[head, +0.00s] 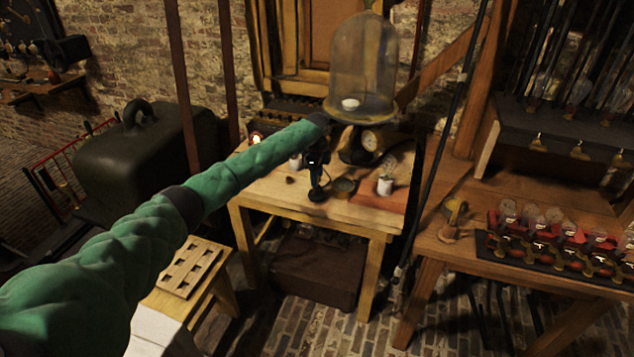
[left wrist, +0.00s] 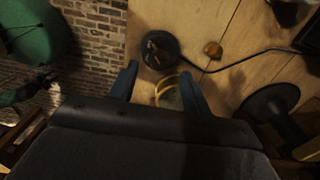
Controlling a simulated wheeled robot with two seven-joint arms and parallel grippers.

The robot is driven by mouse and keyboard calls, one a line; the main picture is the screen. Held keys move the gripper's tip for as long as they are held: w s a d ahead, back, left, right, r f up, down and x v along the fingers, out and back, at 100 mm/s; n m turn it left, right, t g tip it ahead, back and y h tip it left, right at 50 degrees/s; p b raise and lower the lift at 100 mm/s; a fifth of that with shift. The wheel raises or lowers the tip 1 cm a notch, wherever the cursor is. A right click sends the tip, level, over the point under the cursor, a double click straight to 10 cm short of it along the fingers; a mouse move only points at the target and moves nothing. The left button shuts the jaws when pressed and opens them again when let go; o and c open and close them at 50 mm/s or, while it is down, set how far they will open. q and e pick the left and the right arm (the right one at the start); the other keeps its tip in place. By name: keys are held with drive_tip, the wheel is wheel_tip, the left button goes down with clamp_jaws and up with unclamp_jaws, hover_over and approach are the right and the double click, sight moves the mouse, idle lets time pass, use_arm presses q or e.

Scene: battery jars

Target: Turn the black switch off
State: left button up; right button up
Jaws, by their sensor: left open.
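A small round black fitting (left wrist: 160,48), which looks like the black switch, sits on the wooden table near its edge in the left wrist view. A black cable runs from it to the right. Whether it is on or off cannot be told. My left gripper (left wrist: 158,74) is open, and the fitting shows just beyond its fingertips, apart from them as far as I can see. In the head view my left gripper (head: 317,178) points down over the table, and its dark shape blends with what lies under it. My right gripper is not in view.
A bench with a rack of jars (head: 550,250) stands right. A small brown knob (left wrist: 212,49) lies beside the cable.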

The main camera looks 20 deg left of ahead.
sight(317, 189)
use_arm(q)
drive_tip(key=shift+f+p, duration=0.55)
drive_tip(key=shift+f, duration=1.55)
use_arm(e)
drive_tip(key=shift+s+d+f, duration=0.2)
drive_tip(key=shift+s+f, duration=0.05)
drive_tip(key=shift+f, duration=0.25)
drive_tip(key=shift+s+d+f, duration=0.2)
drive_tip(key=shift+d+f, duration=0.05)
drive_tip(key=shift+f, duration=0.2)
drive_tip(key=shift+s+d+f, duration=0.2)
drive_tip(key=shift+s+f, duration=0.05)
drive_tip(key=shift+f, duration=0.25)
use_arm(q)
drive_tip(key=c, duration=1)
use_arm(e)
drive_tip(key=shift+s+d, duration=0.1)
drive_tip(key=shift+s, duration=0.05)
